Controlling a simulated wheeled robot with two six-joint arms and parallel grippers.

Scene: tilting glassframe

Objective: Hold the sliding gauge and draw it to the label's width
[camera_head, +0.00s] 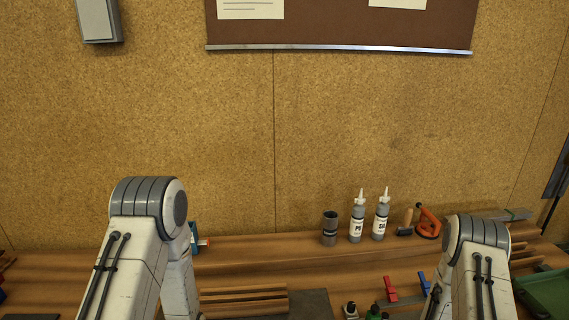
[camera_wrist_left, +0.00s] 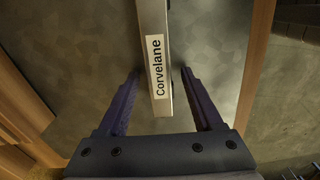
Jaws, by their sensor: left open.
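In the left wrist view, a narrow pale metal bar (camera_wrist_left: 153,22) runs from the top edge down between my fingers. It carries a white label (camera_wrist_left: 158,70) reading "Corvelane". I cannot tell whether this bar is the sliding gauge. My left gripper (camera_wrist_left: 159,74) is open, one finger on each side of the bar, with gaps visible between fingers and bar. A grey mottled surface (camera_wrist_left: 90,50) lies beyond it. In the head view both grippers are out of sight; only my arm links show. My right gripper is in neither view.
The wooden bench (camera_head: 255,246) holds a dark cup (camera_head: 330,229), two labelled bottles (camera_head: 356,222), an orange tool (camera_head: 428,223), a red clamp (camera_head: 390,289) and wooden strips (camera_head: 245,297). A green tray (camera_head: 545,293) is at right. Wooden edges flank the grey surface in the wrist view.

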